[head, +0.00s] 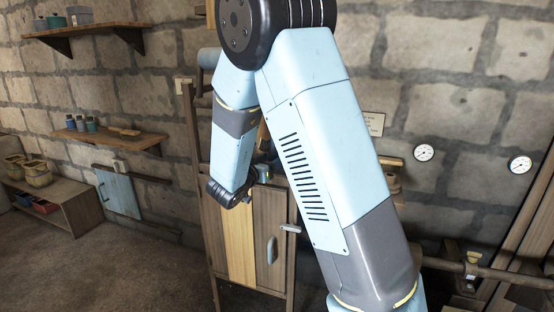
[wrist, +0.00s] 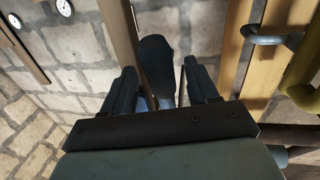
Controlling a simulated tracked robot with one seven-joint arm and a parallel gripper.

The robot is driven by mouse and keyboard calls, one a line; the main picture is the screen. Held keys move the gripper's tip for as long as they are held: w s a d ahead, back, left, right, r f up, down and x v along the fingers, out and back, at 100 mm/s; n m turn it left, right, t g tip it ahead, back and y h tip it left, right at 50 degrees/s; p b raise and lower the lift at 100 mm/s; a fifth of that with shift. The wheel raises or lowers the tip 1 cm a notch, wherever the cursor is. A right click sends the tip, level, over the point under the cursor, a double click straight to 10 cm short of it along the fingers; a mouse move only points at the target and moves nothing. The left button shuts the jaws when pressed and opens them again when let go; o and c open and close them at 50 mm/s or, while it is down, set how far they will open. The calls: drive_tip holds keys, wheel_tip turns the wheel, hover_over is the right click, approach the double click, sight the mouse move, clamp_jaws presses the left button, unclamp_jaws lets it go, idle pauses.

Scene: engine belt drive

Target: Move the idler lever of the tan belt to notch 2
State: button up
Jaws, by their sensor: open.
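My gripper (wrist: 160,66) is open in the wrist view, with a dark finger on each side. A dark, rounded piece shows beyond and between the fingers; I cannot tell what it is or whether it touches them. A grey metal hooked bar (wrist: 262,40) lies to the right, across tan strips; I cannot tell whether it is the idler lever or a handle. In the head view my arm covers much of the middle, and the gripper end is small and partly hidden beside the wooden frame. I cannot clearly make out the tan belt, its lever or the notches.
A wooden cabinet (head: 236,245) with a grey handle (head: 272,250) stands below my wrist in the head view. Gauges (head: 520,166) and a small plate (head: 373,124) are on the stone wall. Shelves (head: 108,136) hang at the left.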

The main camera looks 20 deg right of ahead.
drive_tip(key=shift+x, duration=1)
drive_tip(key=shift+c, duration=0.4)
drive_tip(key=shift+s, duration=0.1)
clamp_jaws()
